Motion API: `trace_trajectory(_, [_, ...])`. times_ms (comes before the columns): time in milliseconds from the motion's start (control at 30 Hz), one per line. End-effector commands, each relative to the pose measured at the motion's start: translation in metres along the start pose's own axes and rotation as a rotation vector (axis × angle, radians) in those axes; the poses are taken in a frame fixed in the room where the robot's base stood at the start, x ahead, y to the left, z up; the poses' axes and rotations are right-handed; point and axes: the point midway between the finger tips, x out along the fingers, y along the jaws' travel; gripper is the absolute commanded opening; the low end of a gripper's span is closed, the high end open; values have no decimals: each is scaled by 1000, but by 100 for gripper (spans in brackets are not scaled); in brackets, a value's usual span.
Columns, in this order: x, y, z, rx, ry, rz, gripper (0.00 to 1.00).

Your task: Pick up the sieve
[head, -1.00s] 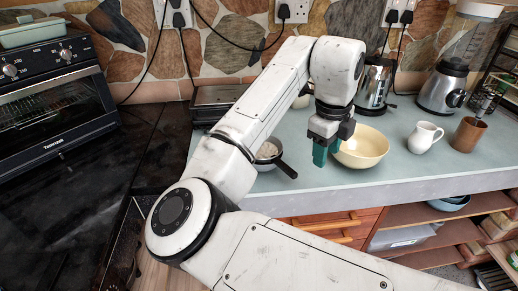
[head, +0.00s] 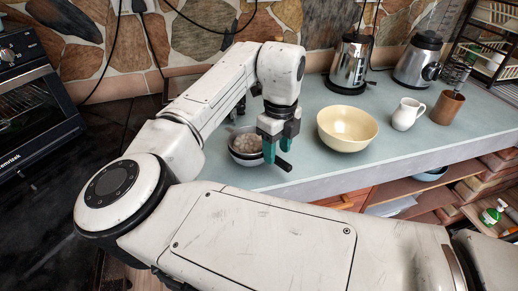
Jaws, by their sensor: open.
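The sieve (head: 244,146) sits on the pale blue-green counter, partly behind my gripper and arm. It looks like a small round pan with a pale, lumpy-looking inside and a dark handle that points toward the counter's front edge. My gripper (head: 278,151) points down over the handle side of the sieve, with its teal fingertips apart. The handle's end shows just below the fingers. The fingers hide part of the handle, and I cannot tell whether they straddle it or touch it.
A cream bowl (head: 347,128) stands close to the right of my gripper. Beyond it are a white jug (head: 407,114), a brown cup (head: 446,108), a kettle (head: 348,65) and a blender (head: 417,62). A black oven (head: 38,95) is at the far left.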

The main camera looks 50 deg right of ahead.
Motion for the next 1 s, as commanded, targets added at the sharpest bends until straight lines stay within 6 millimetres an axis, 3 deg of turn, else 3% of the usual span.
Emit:
trace_trajectory(233, [33,-1,1,-1,1,2,49])
trace_trajectory(533, [38,-1,1,-1,0,0,49])
trace_trajectory(1000, [38,-1,1,-1,0,0,5])
